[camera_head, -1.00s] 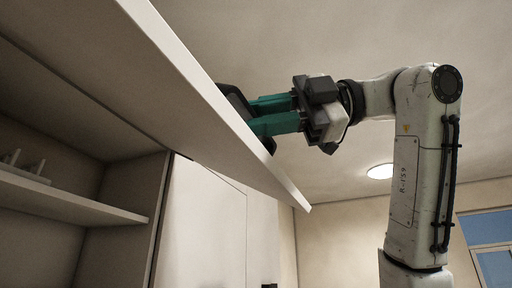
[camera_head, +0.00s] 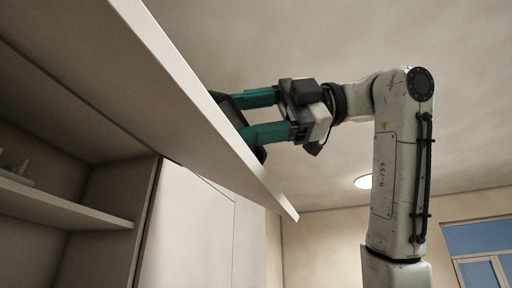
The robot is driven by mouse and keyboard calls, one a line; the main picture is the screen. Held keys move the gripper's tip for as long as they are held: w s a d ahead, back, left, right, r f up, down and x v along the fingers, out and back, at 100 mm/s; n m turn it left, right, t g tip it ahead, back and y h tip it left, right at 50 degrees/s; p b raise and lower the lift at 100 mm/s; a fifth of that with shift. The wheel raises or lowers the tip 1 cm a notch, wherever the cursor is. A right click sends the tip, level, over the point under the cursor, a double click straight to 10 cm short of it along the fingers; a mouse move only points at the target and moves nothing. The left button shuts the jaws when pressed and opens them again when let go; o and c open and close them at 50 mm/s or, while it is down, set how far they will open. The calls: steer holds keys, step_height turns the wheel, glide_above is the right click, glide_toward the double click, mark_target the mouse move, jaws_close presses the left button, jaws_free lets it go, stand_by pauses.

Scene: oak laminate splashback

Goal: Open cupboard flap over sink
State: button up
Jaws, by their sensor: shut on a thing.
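The cupboard flap (camera_head: 190,105) is a pale panel hinged along the top of the cupboard. It stands raised and tilted, with the cupboard interior (camera_head: 50,120) showing below it. My gripper (camera_head: 240,118) has two green fingers and is on the flap's outer face, at the upper right of the panel. It is shut on a dark handle (camera_head: 222,103), mostly hidden behind the flap's edge and the fingers. The sink is not in view.
Inside the cupboard a shelf (camera_head: 70,208) holds a small pale rack (camera_head: 18,170) at the far left. A tall pale cabinet door (camera_head: 185,235) stands beside the open cupboard. The ceiling has a round lamp (camera_head: 363,182); a window (camera_head: 480,250) is at right.

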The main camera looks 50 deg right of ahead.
steer(key=b+v, duration=0.1)
steer(key=v, duration=0.9)
steer(key=shift+s+d+b, duration=0.3)
steer(key=shift+b, duration=0.1)
stand_by(0.3)
